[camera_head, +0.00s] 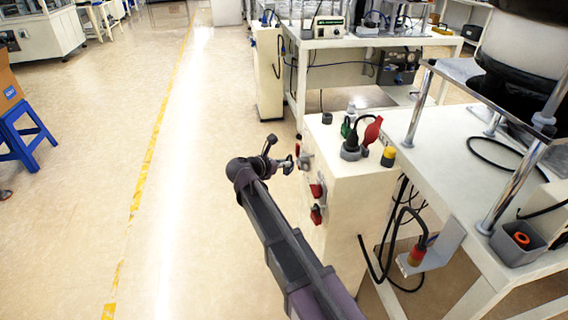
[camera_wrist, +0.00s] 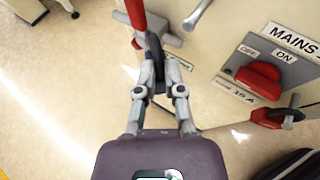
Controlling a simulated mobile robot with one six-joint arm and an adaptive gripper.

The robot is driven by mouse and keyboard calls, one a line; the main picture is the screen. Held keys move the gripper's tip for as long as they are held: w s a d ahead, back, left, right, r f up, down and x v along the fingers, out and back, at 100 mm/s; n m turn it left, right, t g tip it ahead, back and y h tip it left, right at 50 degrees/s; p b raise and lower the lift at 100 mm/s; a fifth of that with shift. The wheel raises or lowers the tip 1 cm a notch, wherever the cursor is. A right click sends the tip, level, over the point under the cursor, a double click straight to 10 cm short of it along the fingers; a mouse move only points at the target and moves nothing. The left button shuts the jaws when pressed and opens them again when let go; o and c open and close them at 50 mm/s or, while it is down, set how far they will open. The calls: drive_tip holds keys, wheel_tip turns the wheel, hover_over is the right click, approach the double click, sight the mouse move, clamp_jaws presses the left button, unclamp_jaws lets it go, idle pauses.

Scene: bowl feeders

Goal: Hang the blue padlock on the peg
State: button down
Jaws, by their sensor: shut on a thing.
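My gripper (camera_wrist: 163,62) reaches the side of a cream cabinet (camera_head: 345,195). In the wrist view its two grey fingers close on a small dark piece (camera_wrist: 155,52). No clear blue shows on it, so I cannot tell for sure that it is the blue padlock. A red part (camera_wrist: 136,14) and a grey bar (camera_wrist: 167,38) lie just beyond the fingertips. I cannot tell whether the held piece touches them. In the head view my gripper (camera_head: 287,163) is small, beside the cabinet's upper left fittings. The peg is not clearly distinguishable.
A red switch (camera_wrist: 258,80) sits on a grey plate marked MAINS, right of my gripper. Another red fitting (camera_wrist: 268,118) juts out below it. A red plug (camera_head: 372,131) and cables stand on the cabinet top. The floor (camera_head: 165,200) to the left is clear.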

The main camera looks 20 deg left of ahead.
drive_tip(key=shift+s+d+r+p, duration=0.2)
drive_tip(key=shift+s+r+p, duration=0.5)
drive_tip(key=shift+r+p, duration=0.1)
idle(0.7)
drive_tip(key=shift+w+d, duration=0.55)
drive_tip(key=shift+d, duration=0.35)
idle(2.2)
drive_tip(key=shift+s+a+f, duration=0.1)
drive_tip(key=shift+s+a, duration=0.2)
drive_tip(key=shift+a, duration=0.2)
drive_tip(key=shift+s+a+f, duration=0.1)
drive_tip(key=shift+s+a, duration=0.15)
drive_tip(key=shift+a, duration=0.2)
idle(1.2)
drive_tip(key=shift+w+d, duration=0.3)
drive_tip(key=shift+d, duration=0.2)
idle(0.8)
